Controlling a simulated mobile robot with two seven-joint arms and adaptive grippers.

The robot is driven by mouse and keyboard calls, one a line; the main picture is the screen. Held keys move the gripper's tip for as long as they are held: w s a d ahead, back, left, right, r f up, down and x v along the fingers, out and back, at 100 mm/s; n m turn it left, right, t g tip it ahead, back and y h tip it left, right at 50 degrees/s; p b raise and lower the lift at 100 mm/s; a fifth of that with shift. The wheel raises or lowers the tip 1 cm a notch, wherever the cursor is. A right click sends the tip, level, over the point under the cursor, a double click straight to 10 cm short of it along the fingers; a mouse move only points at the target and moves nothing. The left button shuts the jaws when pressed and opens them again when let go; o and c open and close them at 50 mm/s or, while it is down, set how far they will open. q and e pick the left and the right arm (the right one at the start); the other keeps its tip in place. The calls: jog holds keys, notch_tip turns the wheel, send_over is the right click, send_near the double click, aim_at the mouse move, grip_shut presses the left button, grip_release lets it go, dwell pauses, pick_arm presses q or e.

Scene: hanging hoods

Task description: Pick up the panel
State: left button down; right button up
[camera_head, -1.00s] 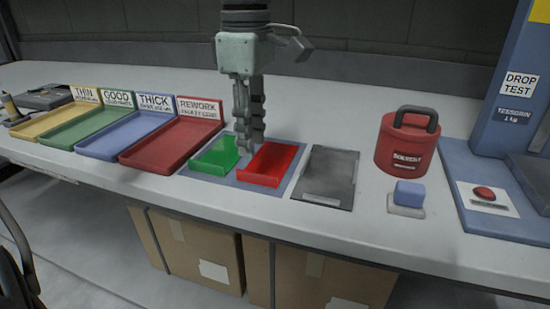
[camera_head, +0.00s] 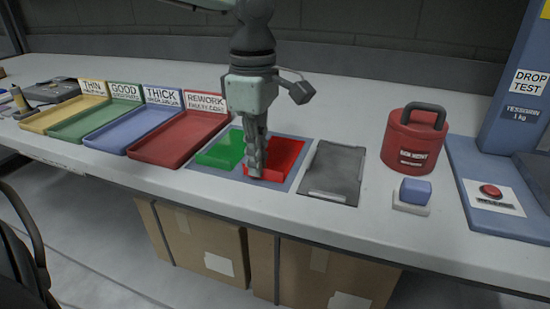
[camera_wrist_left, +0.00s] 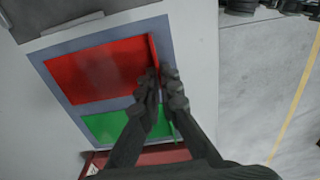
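A red L-shaped panel (camera_head: 286,155) with an upright lip lies on the blue-grey mat (camera_head: 235,176), beside a similar green panel (camera_head: 221,150). A dark grey flat plate (camera_head: 335,172) lies to the right of the mat. My left gripper (camera_head: 256,172) points down at the front left part of the red panel. In the left wrist view its fingertips (camera_wrist_left: 161,78) are close together at the lip of the red panel (camera_wrist_left: 98,70), one on each side. Whether they press on the lip is unclear. My right gripper is not in view.
Labelled trays stand to the left, the red rework tray (camera_head: 180,140) nearest. To the right are a red weight (camera_head: 412,140), a small blue block on a base (camera_head: 415,190) and the drop-test stand (camera_head: 508,150). Cardboard boxes (camera_head: 205,245) are under the bench.

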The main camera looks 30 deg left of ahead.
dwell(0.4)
pick_arm(q)
jog(key=shift+r, duration=0.6)
notch_tip(320, 180, up, 3)
jog(key=shift+w+f, duration=0.1)
jog(key=s+a+r+b, duration=0.1)
jog(key=s+a+r, duration=0.5)
jog(key=s, duration=0.3)
jog(key=shift+s+a+r, duration=0.35)
jog(key=shift+a+r, duration=0.05)
jog(key=shift+r, duration=0.1)
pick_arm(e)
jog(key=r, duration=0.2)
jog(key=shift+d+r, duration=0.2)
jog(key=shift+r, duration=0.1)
pick_arm(q)
jog(key=shift+s, duration=0.1)
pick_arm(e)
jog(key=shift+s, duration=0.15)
